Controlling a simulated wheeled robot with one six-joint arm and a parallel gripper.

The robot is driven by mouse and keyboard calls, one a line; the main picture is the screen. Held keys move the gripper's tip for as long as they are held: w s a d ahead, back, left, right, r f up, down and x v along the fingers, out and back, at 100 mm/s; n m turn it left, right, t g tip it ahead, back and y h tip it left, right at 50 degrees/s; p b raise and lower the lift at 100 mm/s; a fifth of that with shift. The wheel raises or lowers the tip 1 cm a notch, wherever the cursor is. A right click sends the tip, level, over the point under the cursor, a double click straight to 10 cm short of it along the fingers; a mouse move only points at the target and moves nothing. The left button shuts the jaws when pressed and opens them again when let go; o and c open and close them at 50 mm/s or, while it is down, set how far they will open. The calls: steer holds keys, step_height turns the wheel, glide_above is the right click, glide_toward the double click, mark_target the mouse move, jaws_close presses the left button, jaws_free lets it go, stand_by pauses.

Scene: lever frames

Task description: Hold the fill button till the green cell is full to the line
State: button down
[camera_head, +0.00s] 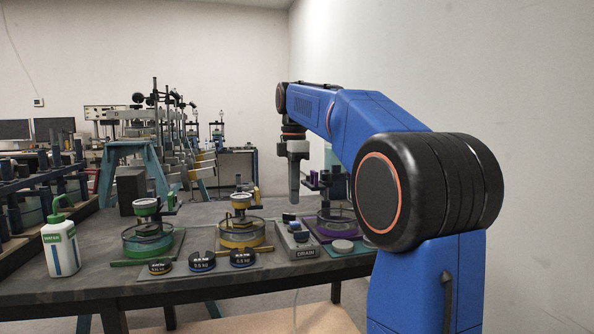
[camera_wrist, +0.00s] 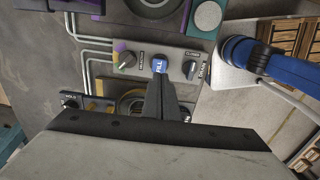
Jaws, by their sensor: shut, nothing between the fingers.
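The green cell (camera_head: 147,240), a clear round vessel on a green base, stands at the left of the bench. Its water level and line are too small to read. The control box (camera_head: 297,240) stands right of the yellow cell; its blue fill button (camera_wrist: 159,65) sits between two dark knobs in the wrist view. My gripper (camera_head: 294,200) points down above the box. In the wrist view my shut, empty gripper (camera_wrist: 160,82) has its tips at the button's lower edge. I cannot tell whether they touch it.
The yellow cell (camera_head: 243,233) and the purple cell (camera_head: 337,223) flank the box. Several black weights (camera_head: 202,261) lie along the bench front. A white bottle with a green cap (camera_head: 61,247) stands at the left. The bench front (camera_head: 120,284) is partly bare.

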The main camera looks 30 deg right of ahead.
step_height(320, 180, up, 7)
stand_by(0.3)
steer(key=shift+s+f, duration=0.1)
steer(key=shift+f, duration=0.1)
stand_by(0.5)
steer(key=s+a+f+m+t, duration=0.1)
steer(key=s+a+f+m, duration=0.3)
steer(key=s+f, duration=0.5)
steer(key=s+a+f+m+t, duration=0.2)
steer(key=s+a+f+m, duration=0.2)
steer(key=s+f, duration=0.6)
steer(key=s+a+f+m+t, duration=0.1)
steer(key=s+a+f+m, duration=0.4)
steer(key=s+f, duration=0.5)
step_height(320, 180, down, 6)
steer(key=shift+s+f+m+t, duration=0.25)
steer(key=shift+m+t, duration=0.15)
steer(key=shift+m, duration=0.5)
